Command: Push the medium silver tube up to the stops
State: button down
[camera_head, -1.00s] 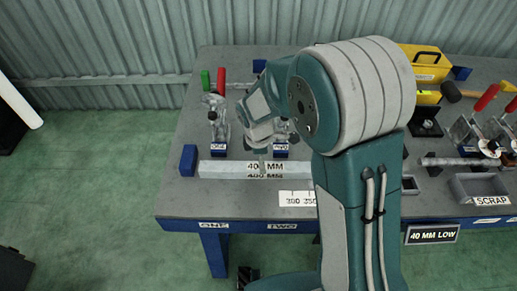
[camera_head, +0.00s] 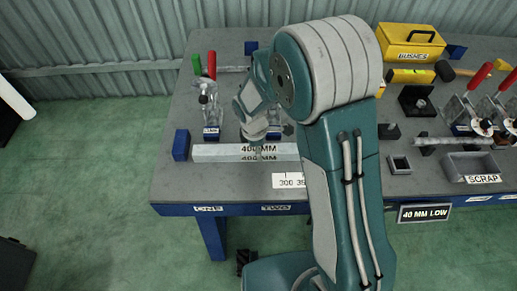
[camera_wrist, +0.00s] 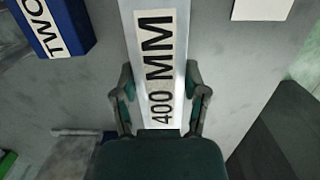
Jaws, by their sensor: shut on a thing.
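A silver square tube (camera_head: 215,152) labelled 400 MM lies along the front of the bench. It also shows in the wrist view (camera_wrist: 150,20). My gripper (camera_head: 257,141) comes down on it from above. In the wrist view, my gripper's fingers (camera_wrist: 160,85) are shut on both sides of the tube by the label. A blue block (camera_head: 181,145) stands at the tube's left end; I cannot tell whether they touch. The tube's right end is hidden behind my arm.
A clamp (camera_head: 209,110) with the ONE label stands behind the tube; a blue TWO block (camera_wrist: 55,25) is beside it in the wrist view.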

jog(key=shift+a+f, duration=0.1)
jog(key=shift+a, duration=1.2)
jog(key=shift+w, duration=0.1)
jog(key=shift+c, duration=1.8)
grip_release()
jog(key=o, duration=0.3)
jog(key=shift+a, duration=0.1)
jog(key=shift+r, duration=0.4)
jog(key=r, duration=0.3)
jog(key=a+r, duration=0.1)
jog(key=r, duration=0.7)
jog(key=shift+w+a, duration=0.1)
jog(key=shift+a, duration=0.15)
